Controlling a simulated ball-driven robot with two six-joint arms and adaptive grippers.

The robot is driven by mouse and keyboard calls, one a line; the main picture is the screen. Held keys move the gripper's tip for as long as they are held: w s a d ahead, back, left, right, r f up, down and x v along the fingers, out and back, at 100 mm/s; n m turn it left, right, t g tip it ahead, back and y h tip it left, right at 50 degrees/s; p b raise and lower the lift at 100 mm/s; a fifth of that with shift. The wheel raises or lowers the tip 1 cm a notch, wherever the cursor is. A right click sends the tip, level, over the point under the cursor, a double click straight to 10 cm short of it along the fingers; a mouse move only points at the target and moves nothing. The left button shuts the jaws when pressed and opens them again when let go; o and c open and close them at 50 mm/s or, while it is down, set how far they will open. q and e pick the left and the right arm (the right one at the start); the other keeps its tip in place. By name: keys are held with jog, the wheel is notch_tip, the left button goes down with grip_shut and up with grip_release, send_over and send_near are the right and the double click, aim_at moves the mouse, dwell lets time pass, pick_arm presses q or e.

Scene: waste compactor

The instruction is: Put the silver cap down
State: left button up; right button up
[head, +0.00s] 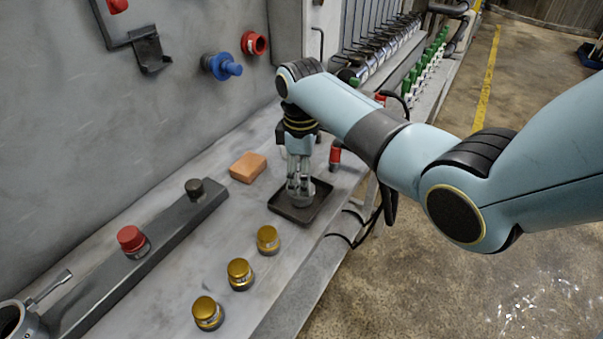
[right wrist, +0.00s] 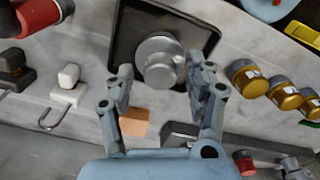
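The silver cap (head: 303,197) is in the dark square tray (head: 284,209) on the grey bench; it also shows in the right wrist view (right wrist: 161,62), over the tray's dark floor (right wrist: 135,32). My right gripper (head: 299,188) points down over the tray. In the right wrist view its fingers (right wrist: 160,80) are spread on either side of the cap, with a small gap visible at each side. The fingers partly hide the cap in the head view. My left gripper is not in view.
An orange block (head: 248,167) lies left of the tray. Several gold-topped caps (head: 240,273) stand in a row toward the front. A dark rail (head: 150,254) carries a red-topped knob (head: 131,240). A red item (head: 335,155) stands just behind the tray.

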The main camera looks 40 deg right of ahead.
notch_tip(320, 180, up, 12)
jog(key=shift+r+b, duration=0.15)
jog(key=shift+b, duration=0.15)
dwell(0.3)
dwell(0.4)
